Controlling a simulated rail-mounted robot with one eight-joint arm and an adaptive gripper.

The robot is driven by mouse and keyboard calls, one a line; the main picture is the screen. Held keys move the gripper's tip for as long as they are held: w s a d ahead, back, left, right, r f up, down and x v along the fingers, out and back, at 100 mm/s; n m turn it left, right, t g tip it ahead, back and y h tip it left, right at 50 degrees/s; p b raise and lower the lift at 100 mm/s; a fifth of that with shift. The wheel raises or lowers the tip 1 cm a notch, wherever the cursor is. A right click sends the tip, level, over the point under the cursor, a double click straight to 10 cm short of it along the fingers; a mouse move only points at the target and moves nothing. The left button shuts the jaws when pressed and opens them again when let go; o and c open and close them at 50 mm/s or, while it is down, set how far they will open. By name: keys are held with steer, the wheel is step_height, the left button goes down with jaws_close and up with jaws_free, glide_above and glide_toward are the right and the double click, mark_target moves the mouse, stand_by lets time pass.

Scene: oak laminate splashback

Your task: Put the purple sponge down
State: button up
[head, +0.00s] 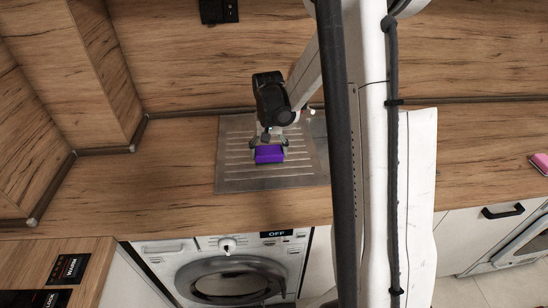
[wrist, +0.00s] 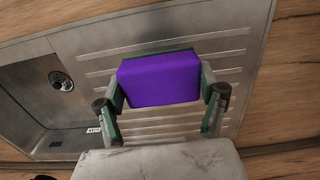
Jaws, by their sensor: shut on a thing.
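The purple sponge (head: 269,154) is a small block over the ribbed metal drainboard (head: 235,175) in the head view. My gripper (head: 268,145) is shut on it, with a finger at each side. In the wrist view the sponge (wrist: 160,79) sits between the two fingers of my gripper (wrist: 161,95), and the ribs of the drainboard (wrist: 240,45) show around it. I cannot tell whether the sponge touches the drainboard or is held just above it.
A sink basin (wrist: 35,95) with a drain lies beside the drainboard in the wrist view. The wooden counter (head: 160,170) is clear to the left. A washing machine (head: 230,270) stands below. A pink item (head: 540,162) lies at the far right.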

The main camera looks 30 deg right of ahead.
mark_target(275, 145)
steer(key=d, duration=0.1)
steer(key=w+d+f, duration=0.1)
steer(key=d+f, duration=0.1)
steer(key=shift+w+d, duration=0.1)
steer(key=shift+w, duration=0.15)
steer(key=shift+f+p, duration=0.65)
steer(key=shift+f, duration=1.4)
steer(key=shift+f, duration=0.2)
steer(key=o, duration=1.4)
steer(key=shift+r, duration=0.15)
